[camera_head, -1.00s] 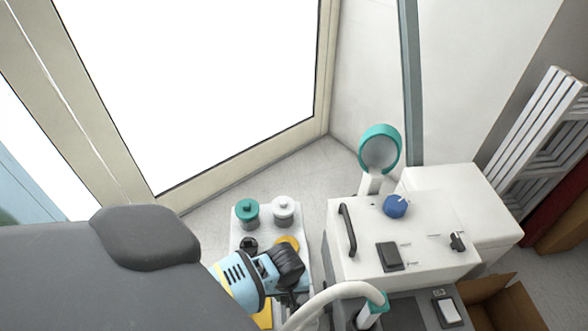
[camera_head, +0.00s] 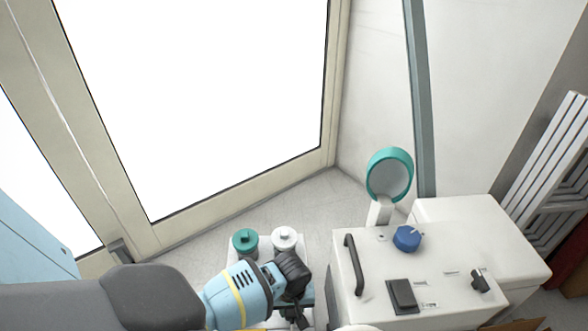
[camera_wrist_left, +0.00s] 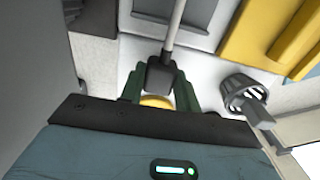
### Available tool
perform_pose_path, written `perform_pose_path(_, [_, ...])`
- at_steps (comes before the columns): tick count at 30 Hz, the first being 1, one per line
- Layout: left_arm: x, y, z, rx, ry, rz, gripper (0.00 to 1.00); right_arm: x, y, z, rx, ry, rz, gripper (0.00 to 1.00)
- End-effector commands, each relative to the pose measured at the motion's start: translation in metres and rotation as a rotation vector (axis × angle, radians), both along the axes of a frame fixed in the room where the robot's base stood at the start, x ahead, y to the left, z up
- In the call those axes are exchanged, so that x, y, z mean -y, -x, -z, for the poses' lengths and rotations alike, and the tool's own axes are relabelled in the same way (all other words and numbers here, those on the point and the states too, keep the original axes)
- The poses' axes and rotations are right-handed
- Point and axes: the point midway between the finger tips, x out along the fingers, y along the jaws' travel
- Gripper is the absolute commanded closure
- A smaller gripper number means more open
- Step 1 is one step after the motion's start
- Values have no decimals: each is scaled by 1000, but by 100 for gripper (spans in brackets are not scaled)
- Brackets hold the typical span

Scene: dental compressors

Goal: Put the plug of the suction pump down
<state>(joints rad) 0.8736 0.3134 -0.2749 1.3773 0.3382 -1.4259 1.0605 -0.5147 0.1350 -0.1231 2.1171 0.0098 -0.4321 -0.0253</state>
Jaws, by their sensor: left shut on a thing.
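My left gripper (camera_head: 297,292) reaches in from the left in the head view, over the white unit with the capped jars. In the left wrist view, its green fingers (camera_wrist_left: 160,95) are shut on a dark grey plug (camera_wrist_left: 161,74). A pale cable (camera_wrist_left: 174,28) runs from the plug toward the top of that picture. A rounded yellow part (camera_wrist_left: 157,102) shows just below the plug; I cannot tell whether they touch. The plug is not clear in the head view. My right gripper is in neither view.
A green-capped jar (camera_head: 245,241) and a white-capped jar (camera_head: 285,239) stand just beyond the gripper. A white machine (camera_head: 380,270) with a black handle and blue knob is close on the right. The wrist view shows a dark slotted round part (camera_wrist_left: 241,93) and a yellow block (camera_wrist_left: 270,38).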

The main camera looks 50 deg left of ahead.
Motion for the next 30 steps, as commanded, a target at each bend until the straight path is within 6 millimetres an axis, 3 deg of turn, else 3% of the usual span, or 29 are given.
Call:
perform_pose_path(2, [0,0,7,1,-1,0,100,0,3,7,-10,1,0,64])
perform_pose_path(26, [0,-1,16,3,0,-1,100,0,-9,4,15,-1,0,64])
perform_pose_path(27, [0,-1,16,3,0,-1,64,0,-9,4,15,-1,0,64])
perform_pose_path(30, [0,-1,16,3,0,-1,51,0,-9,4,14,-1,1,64])
